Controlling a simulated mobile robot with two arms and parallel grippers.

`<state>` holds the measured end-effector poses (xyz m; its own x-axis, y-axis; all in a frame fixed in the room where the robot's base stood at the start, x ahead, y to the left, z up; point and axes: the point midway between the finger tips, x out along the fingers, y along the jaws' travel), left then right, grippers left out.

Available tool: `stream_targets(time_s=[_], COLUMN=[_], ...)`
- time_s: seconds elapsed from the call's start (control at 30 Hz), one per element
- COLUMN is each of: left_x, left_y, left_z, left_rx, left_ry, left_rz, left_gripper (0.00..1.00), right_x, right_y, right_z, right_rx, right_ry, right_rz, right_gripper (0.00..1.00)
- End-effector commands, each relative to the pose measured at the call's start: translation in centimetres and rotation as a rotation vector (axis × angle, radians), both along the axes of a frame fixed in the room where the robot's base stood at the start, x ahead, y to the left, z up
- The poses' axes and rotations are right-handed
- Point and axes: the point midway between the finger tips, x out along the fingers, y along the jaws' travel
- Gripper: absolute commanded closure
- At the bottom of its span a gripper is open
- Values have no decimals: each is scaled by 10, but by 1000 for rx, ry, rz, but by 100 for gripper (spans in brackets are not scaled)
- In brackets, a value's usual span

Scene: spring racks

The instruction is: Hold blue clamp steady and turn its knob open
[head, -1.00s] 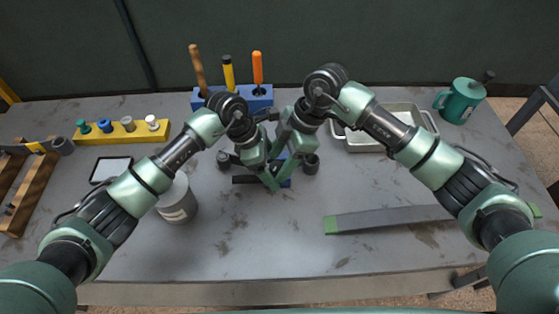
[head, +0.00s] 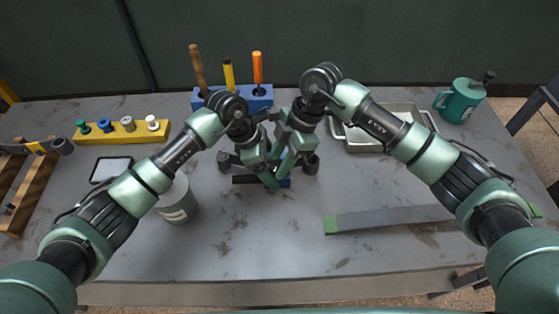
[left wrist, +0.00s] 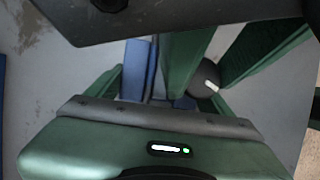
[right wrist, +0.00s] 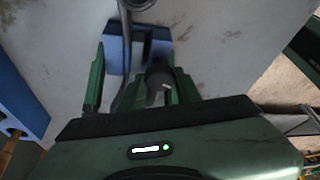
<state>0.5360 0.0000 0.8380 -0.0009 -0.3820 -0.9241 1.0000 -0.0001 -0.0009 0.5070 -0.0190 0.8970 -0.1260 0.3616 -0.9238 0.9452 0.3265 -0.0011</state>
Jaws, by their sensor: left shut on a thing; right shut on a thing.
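The blue clamp (head: 285,184) stands on the grey bench in the middle of the head view, mostly hidden under my two grippers. Its blue body also shows in the right wrist view (right wrist: 157,48) and in part in the left wrist view (left wrist: 136,72). My left gripper (head: 268,178) is shut on the clamp. My right gripper (head: 288,162) comes in from the right, close beside the left one, and is shut on the clamp's knob. A dark rounded part, seemingly the knob (right wrist: 158,78), shows between the right fingers. The exact finger contacts are hidden.
Behind the clamp stands a blue tool rack (head: 262,98) with several handles. A grey can (head: 177,203) is at left, a yellow rack (head: 120,133) farther left. A metal tray (head: 365,143) and green mug (head: 462,100) are at right. A grey bar (head: 390,217) lies front right.

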Motion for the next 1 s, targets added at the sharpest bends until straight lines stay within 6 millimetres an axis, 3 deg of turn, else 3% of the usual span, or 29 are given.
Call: stream_targets(time_s=[0.17,0.2,0.27,0.67,1.0], left_x=[1,1,1,1,1], left_y=[0,0,0,0,0], left_z=[2,2,2,2,1], left_rx=[-2,-2,-2,-2,-2], left_ry=[-3,-3,-3,-2,-2], left_rz=[0,0,0,0,1], left_gripper=[89,89,89,89,89], right_x=[1,1,1,2,10], right_y=[0,0,0,-2,-25], right_z=[1,1,1,6,65], right_rx=[2,2,2,0,1], right_ry=[-2,-2,-2,-2,-5], right_rz=[-2,-2,-2,-3,-3], right_gripper=[100,61,45,45,45])
